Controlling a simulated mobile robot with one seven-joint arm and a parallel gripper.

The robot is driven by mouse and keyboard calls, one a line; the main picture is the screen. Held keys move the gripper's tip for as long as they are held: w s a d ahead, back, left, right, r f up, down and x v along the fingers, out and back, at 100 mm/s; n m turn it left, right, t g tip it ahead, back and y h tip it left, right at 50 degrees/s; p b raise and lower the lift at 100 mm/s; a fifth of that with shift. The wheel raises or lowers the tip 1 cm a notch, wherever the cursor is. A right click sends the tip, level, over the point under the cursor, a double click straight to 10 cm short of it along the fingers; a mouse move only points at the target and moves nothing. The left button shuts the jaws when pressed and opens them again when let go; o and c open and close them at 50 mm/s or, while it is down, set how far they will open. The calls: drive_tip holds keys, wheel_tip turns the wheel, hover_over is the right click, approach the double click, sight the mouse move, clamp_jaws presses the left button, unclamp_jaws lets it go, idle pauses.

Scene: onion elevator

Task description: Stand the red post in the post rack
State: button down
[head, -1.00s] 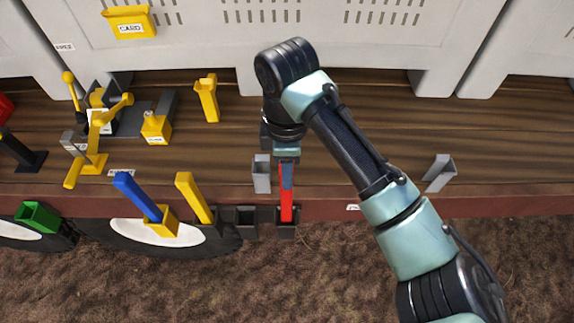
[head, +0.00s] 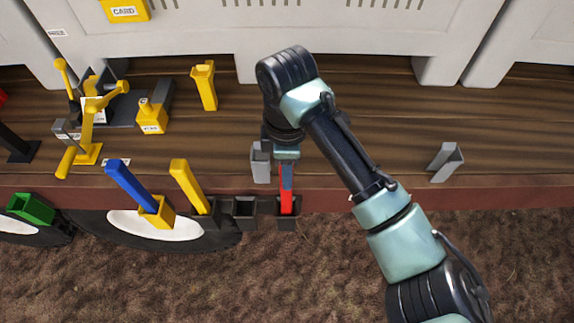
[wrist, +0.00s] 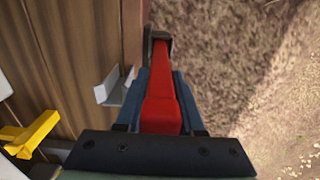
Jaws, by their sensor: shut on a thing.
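The red post (head: 287,201) hangs upright below my gripper (head: 287,172), at the bed's front edge. It also shows between the blue-grey fingers in the wrist view (wrist: 161,100). My gripper is shut on its upper part. The post rack, a row of dark square sockets along the edge, has a right-hand socket (head: 287,225) where the post's lower end appears to be inside; how deep is hidden. The middle socket (head: 245,223) looks empty. A yellow post (head: 188,185) leans in the left socket.
A grey bracket (head: 260,163) stands close left of my gripper, another (head: 446,162) farther right. A blue post (head: 132,187) leans in a yellow socket (head: 158,213). Yellow levers (head: 92,115) stand at the left. The wooden bed (head: 380,130) is clear around my arm.

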drive_tip(key=shift+f+b, duration=1.05)
drive_tip(key=shift+f, duration=0.8)
drive_tip(key=shift+c, duration=2.2)
unclamp_jaws()
wheel_tip(320, 180, up, 12)
drive_tip(key=shift+r+b, duration=0.1)
drive_tip(key=shift+b, duration=0.25)
drive_tip(key=shift+r, duration=0.4)
drive_tip(key=shift+a, duration=0.15)
